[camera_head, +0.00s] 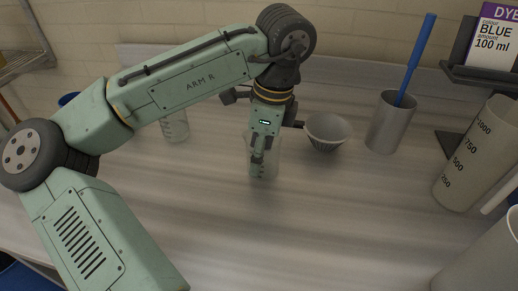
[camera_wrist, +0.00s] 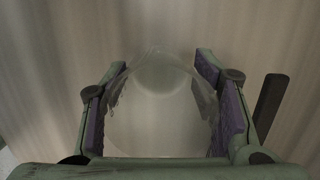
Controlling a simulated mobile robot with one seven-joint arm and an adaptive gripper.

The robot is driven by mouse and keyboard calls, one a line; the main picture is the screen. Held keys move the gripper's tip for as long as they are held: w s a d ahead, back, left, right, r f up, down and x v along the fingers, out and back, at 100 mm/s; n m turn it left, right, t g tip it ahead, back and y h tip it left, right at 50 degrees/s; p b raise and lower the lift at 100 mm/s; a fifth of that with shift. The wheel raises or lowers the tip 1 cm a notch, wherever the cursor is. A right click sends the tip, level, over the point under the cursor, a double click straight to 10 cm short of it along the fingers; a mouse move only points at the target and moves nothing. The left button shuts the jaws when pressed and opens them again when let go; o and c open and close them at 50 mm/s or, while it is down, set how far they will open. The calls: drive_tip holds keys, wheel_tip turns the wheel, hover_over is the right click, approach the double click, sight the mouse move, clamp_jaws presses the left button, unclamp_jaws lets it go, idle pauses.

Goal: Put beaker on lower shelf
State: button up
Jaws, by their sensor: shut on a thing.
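A clear glass beaker (camera_head: 273,162) is upright at the middle of the table, with my gripper (camera_head: 258,163) reaching down to it from above. In the wrist view the beaker (camera_wrist: 158,115) fills the space between the two purple-padded fingers of my gripper (camera_wrist: 160,105), which are shut on it. I cannot tell whether its base touches the table. A metal rack shelf (camera_head: 22,62) shows at the upper left edge; whether it is the lower shelf I cannot tell.
A second glass beaker (camera_head: 175,128) stands behind my arm. The front middle of the table (camera_head: 320,230) is clear.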

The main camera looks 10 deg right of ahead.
drive_tip(key=shift+f, duration=0.1)
drive_tip(key=shift+f, duration=0.15)
drive_tip(key=o, duration=1.2)
drive_tip(key=shift+c, duration=0.2)
